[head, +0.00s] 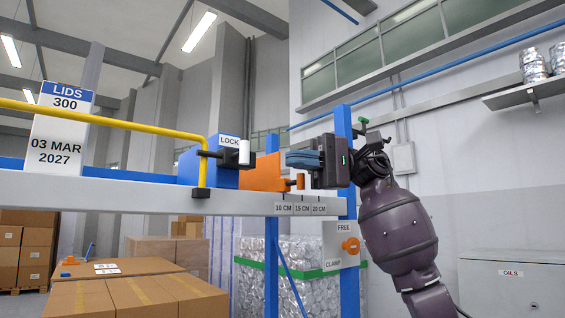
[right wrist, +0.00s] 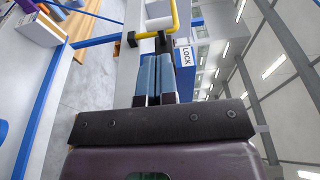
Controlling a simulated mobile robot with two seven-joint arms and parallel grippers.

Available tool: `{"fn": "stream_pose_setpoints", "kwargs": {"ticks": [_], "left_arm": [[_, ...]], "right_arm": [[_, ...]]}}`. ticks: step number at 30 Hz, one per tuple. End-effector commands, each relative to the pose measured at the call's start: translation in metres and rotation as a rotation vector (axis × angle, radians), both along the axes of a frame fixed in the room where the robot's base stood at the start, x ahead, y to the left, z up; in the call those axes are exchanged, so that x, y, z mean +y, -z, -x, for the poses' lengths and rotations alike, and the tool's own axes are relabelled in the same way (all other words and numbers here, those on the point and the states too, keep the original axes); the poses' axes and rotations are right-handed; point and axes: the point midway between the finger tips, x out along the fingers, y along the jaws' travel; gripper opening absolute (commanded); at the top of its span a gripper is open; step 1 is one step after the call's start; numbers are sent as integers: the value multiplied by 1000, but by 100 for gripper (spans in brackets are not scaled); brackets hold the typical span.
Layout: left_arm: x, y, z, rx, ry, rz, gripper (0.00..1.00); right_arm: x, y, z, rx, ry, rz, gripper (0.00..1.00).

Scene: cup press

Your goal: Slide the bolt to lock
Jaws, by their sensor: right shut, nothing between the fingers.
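The LOCK label (head: 229,141) is on the blue block (head: 205,171) on the grey rail; it also shows in the right wrist view (right wrist: 186,56). A black rod with a white cylindrical knob (head: 244,152) sticks out beside the label; I take it for the bolt. My right gripper (head: 289,159) points left, level with the knob and apart from it in the head view. Its blue fingers (right wrist: 158,58) are shut and empty. In the right wrist view they point toward the black fitting near the label; contact there is unclear. My left gripper is not in view.
A yellow guard rail (head: 110,115) ends at the rail's front. An orange block (head: 262,174) sits right of the blue one, above the 10, 15 and 20 CM marks. A blue post (head: 346,200) stands behind my gripper. An orange FREE/CLAMP knob (head: 350,245) is below.

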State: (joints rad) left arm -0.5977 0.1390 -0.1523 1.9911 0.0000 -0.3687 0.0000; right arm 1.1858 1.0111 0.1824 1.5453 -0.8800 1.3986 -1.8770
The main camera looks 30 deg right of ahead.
Motion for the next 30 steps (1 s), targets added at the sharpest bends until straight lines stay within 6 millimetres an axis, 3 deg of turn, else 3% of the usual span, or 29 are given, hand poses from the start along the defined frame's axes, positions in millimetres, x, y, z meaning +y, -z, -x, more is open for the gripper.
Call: {"fn": "stream_pose_setpoints", "kwargs": {"ticks": [6,12,30], "left_arm": [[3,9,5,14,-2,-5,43],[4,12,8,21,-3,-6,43],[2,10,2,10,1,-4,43]], "right_arm": [[-42,1,4,2,2,-1,0],[-67,0,7,0,1,-1,0],[-75,0,9,-1,-1,0,0]]}}
